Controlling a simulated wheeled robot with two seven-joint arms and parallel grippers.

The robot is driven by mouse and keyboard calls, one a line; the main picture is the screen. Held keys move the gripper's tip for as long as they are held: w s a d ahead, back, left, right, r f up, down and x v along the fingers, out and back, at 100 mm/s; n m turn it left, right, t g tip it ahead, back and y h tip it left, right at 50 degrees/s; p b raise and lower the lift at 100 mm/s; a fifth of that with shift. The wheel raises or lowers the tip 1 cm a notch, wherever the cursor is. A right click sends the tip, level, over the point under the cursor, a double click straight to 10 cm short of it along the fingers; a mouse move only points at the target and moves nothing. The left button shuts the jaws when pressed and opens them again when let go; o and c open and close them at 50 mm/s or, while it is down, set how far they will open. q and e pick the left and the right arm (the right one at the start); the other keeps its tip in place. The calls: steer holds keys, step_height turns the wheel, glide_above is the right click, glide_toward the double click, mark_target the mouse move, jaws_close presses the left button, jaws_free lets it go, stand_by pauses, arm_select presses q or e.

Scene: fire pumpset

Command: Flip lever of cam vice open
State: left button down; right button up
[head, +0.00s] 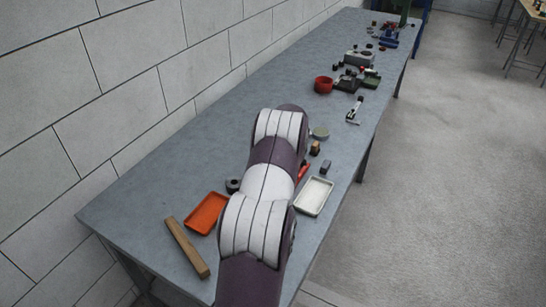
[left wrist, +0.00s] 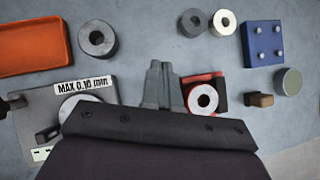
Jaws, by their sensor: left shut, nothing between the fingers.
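In the left wrist view, my left gripper (left wrist: 158,85) is shut and empty, its grey fingers together over the bench. Right beside the fingers, on their right, is a red and black device with a pale ring (left wrist: 203,98); I cannot tell whether it is the cam vice. No lever can be made out clearly. In the head view, my arm hides the gripper, and only a red bit (head: 304,171) shows beside it. My right gripper is not in view.
An orange tray (head: 206,213) and a wooden bar (head: 187,247) lie left of my arm. A white tray (head: 314,196) lies right. In the left wrist view are a dark ring (left wrist: 97,38), a blue block with pegs (left wrist: 263,44) and a brown block (left wrist: 259,100).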

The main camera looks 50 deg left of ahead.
arm_select(q)
steer(key=shift+s+a+f, duration=0.15)
steer(key=shift+a+f, duration=0.05)
steer(key=shift+a, duration=0.2)
stand_by(0.3)
